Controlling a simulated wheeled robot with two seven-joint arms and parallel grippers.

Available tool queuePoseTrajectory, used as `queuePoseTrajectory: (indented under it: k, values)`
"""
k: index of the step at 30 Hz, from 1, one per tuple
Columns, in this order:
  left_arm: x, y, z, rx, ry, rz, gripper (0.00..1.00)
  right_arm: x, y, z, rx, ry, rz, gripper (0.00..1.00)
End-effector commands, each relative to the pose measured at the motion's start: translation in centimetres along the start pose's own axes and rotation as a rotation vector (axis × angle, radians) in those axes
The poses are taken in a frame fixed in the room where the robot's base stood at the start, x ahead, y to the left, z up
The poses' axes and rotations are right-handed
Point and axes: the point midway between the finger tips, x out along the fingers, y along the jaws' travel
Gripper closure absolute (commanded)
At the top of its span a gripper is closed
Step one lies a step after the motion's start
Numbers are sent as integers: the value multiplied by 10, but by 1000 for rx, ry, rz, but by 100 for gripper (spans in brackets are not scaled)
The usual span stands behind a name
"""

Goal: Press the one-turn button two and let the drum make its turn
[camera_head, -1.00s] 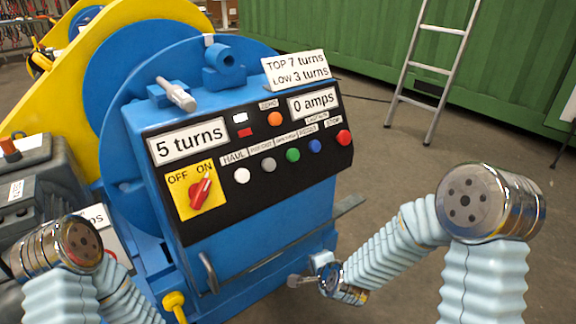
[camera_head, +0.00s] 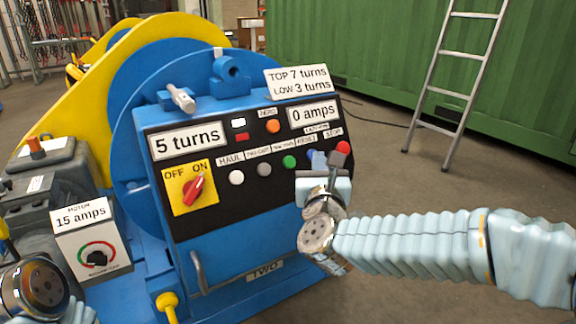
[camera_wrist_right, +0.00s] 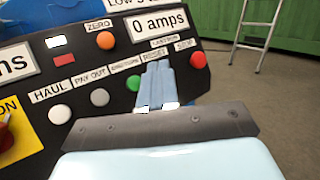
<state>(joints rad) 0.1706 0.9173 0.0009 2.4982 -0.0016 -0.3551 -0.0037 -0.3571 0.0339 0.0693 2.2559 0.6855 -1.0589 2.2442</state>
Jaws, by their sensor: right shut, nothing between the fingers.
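The machine labelled TWO has a sloped black panel (camera_head: 222,206). Its green button (camera_head: 289,161), under a small label that seems to read one turn, is uncovered; it also shows in the right wrist view (camera_wrist_right: 100,97). My right gripper (camera_head: 318,159) is shut and empty, its fingertips at the panel between the green and red buttons. In the right wrist view the closed fingers (camera_wrist_right: 157,84) cover the place under the RESET label. I cannot tell whether they touch the panel. The blue drum (camera_head: 140,75) stands behind; the turns display (camera_head: 187,141) reads 5.
The red STOP button (camera_head: 343,147) is just right of my fingers. White HAUL (camera_head: 236,177) and grey pay-out (camera_head: 264,169) buttons lie left of green. The red selector (camera_head: 193,187) points toward ON. The amps display (camera_head: 313,115) reads 0. Open floor lies right, before a ladder (camera_head: 455,85).

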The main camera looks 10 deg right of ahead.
Motion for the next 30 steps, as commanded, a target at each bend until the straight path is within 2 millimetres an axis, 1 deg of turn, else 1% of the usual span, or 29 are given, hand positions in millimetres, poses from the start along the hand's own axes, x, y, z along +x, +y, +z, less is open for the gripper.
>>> queuePoseTrajectory:
  k: [11,17,25,26,27,30]
  values:
    - [-1,0,0,0,0,0,55,3,2,-2,-3,2,0,100]
    - [-4,1,0,0,1,-1,55,18,13,-13,-5,3,2,100]
    - [-11,3,-1,-1,3,-2,55,44,32,-32,-5,4,1,100]
    - [-2,0,-1,0,3,-2,55,46,34,-40,-3,2,0,100]
    - [2,-1,0,0,1,-1,55,49,36,-42,-4,1,0,100]
    - [7,-2,0,0,-1,1,55,55,40,-45,-4,1,0,100]
